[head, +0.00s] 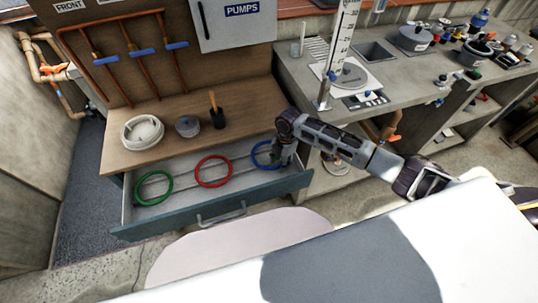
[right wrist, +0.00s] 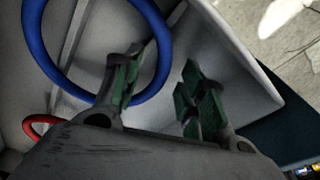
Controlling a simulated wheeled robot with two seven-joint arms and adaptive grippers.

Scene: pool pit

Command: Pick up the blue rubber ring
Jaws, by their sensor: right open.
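The blue rubber ring (head: 257,160) lies at the right end of the open drawer (head: 125,233). My right gripper (head: 280,160) is over its right side and hides part of it. In the right wrist view the blue ring (right wrist: 44,62) fills the upper left. There my right gripper (right wrist: 162,66) is open, with green pads. The left finger's tip shows inside the ring's outline, the other finger outside it. The lower right of the rim shows between them. I cannot tell how deep the fingertips are. My left gripper is not in view.
A red ring (head: 199,175) and a green ring (head: 138,190) lie in the same drawer to the left. The wooden top (head: 165,160) above holds a white coil (head: 142,132), a grey pot (head: 187,126) and a dark cup (head: 218,119). A concrete counter (head: 300,75) stands to the right.

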